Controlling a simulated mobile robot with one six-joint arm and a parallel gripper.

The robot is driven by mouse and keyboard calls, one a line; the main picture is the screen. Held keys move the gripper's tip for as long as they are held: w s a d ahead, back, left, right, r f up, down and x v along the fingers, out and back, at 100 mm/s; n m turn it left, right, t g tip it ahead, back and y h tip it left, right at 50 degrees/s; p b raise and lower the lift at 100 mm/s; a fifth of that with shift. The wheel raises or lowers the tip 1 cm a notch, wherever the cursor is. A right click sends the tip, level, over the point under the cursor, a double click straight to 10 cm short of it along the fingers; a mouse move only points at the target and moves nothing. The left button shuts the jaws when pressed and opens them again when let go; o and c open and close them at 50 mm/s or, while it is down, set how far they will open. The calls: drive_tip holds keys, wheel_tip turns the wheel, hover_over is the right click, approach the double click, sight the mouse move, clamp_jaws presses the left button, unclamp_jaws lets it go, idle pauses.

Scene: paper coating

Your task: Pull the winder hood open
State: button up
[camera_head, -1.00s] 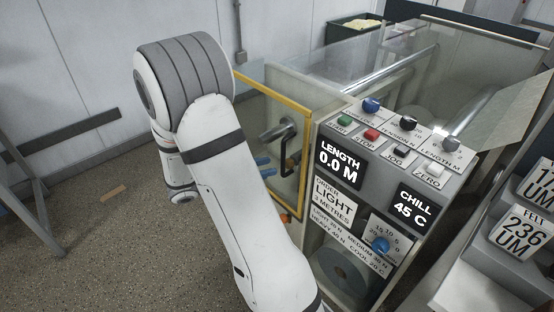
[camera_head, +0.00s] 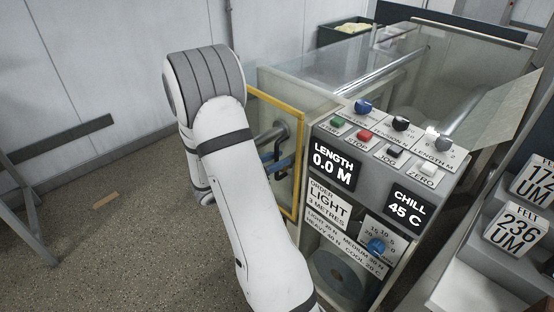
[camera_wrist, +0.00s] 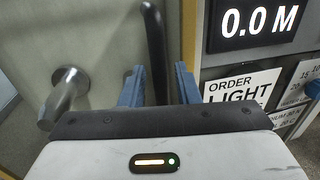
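The winder hood (camera_head: 301,185) is a clear panel in a yellow frame on the near left side of the machine. It appears shut. Its black bar handle (camera_head: 299,143) stands upright on the panel. In the wrist view the handle (camera_wrist: 156,45) runs down between the two blue fingers of my gripper (camera_wrist: 160,86). The fingers are apart, with visible gaps beside the bar, so my gripper is open around the handle. In the head view my gripper (camera_head: 277,163) is partly hidden behind my arm.
A metal roller end (camera_wrist: 64,97) shows left of the handle. The control panel (camera_head: 375,160) with buttons and knobs is close on the right. A stepped stand with thickness labels (camera_head: 515,228) is at the far right. The floor (camera_head: 110,235) at left is mostly open.

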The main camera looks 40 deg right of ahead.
drive_tip(key=shift+c, duration=0.6)
clamp_jaws()
